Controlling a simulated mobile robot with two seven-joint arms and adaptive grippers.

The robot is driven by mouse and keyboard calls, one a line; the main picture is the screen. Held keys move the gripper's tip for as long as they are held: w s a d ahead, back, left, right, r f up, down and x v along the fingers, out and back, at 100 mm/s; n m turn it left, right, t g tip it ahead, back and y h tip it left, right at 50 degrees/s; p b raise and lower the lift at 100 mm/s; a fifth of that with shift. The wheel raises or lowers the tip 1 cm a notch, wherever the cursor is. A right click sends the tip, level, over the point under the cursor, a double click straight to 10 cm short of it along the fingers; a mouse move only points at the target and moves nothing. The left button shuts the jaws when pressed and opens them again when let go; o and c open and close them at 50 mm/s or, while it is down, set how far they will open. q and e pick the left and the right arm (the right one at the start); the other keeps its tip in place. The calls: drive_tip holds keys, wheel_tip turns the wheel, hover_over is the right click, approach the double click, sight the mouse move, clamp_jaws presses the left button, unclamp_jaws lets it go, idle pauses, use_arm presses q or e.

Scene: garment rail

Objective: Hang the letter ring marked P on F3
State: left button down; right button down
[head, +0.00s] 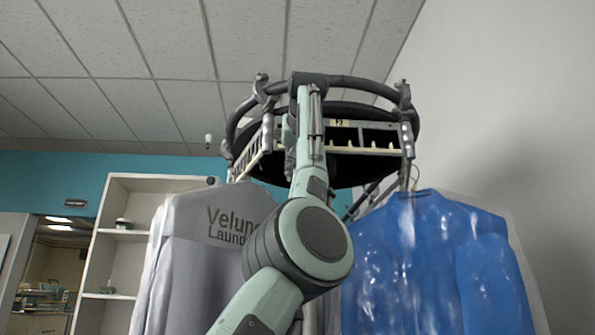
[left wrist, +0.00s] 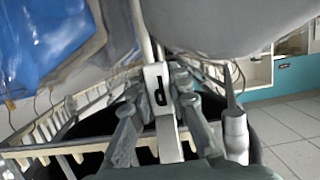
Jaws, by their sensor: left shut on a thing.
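The white letter ring (left wrist: 154,74) shows in the left wrist view, with a dark mark on it that looks like a letter P seen askew. My left gripper (left wrist: 166,96) is shut on it, its two fingers on either side of the white piece. In the head view my left arm reaches up to the rail, and the fingers and ring are hidden behind my wrist. A small pale label (head: 340,123) sits on the rail just right of my arm and seems to read F3, though it is partly cut off. My right gripper is not in view.
A dark round rail (head: 412,118) carries pale slotted bars (head: 360,137). A grey garment bag (head: 190,265) hangs at left and a blue garment (head: 430,265) at right, both close to my arm. A white shelf (head: 118,250) stands at the back left.

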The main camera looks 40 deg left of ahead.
use_arm(q)
drive_tip(key=shift+f, duration=0.15)
drive_tip(key=shift+f+b, duration=1)
drive_tip(key=c, duration=1.4)
unclamp_jaws()
drive_tip(key=shift+o, duration=0.2)
drive_tip(key=v, duration=1.2)
